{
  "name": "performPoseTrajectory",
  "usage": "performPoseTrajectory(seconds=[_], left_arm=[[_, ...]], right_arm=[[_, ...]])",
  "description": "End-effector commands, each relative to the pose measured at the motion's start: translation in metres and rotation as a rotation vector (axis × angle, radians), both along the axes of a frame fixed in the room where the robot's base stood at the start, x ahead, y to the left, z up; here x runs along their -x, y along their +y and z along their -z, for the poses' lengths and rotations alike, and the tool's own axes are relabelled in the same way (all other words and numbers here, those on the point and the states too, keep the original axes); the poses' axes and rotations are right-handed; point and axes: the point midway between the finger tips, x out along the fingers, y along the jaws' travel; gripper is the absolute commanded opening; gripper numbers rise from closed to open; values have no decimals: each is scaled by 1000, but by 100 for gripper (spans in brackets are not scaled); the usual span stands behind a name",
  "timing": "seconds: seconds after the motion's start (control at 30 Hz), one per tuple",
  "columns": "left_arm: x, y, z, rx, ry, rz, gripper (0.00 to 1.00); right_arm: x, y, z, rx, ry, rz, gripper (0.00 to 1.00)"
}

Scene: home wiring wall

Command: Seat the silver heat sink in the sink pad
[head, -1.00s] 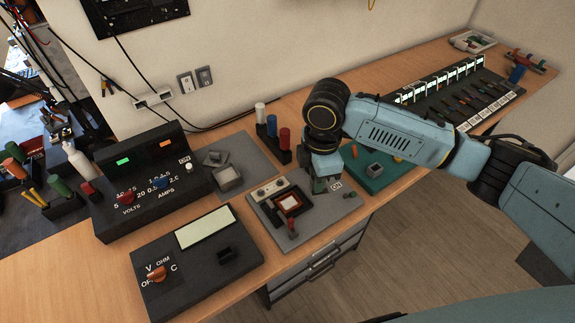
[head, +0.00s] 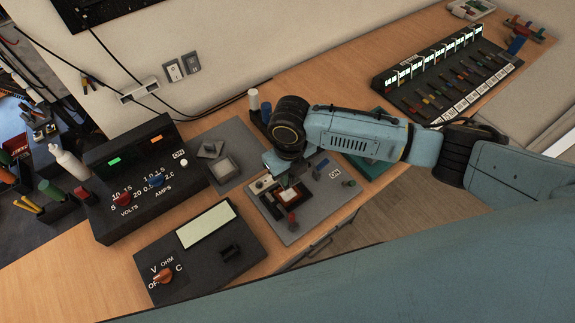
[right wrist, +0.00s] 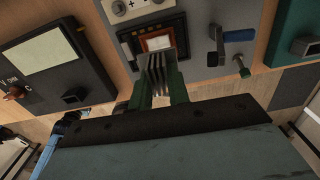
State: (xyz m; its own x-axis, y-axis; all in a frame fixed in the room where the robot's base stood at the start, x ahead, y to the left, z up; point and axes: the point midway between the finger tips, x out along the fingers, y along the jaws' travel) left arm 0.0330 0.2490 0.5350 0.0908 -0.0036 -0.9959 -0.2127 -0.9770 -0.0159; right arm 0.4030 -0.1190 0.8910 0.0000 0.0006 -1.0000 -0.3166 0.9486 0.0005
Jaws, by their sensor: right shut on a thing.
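My right gripper (right wrist: 158,88) is shut on the silver heat sink (right wrist: 154,70), whose upright fins show between the green fingers in the right wrist view. In the head view the right gripper (head: 281,178) is above the sink pad (head: 293,195), a pale square with an orange border in a dark frame. The sink pad also shows in the right wrist view (right wrist: 158,43), just beyond the heat sink's far end and partly covered by it. I cannot tell whether the heat sink touches it.
A meter (head: 200,250) and a power supply (head: 145,180) stand to the left. Coloured cylinders (head: 254,100) stand behind my right gripper.

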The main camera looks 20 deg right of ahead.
Motion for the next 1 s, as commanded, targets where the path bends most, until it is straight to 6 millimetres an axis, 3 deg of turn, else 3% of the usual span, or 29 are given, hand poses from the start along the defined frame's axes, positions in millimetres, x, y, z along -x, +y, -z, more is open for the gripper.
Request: performPoseTrajectory(seconds=[0.6, 1.0], left_arm=[[1, 0, -8, 1, 1, 0, 52], [1, 0, 18, 1, 1, 0, 52]], right_arm=[[0, 1, -1, 1, 0, -27, 0], [0, 1, 38, 0, 0, -27, 0]])
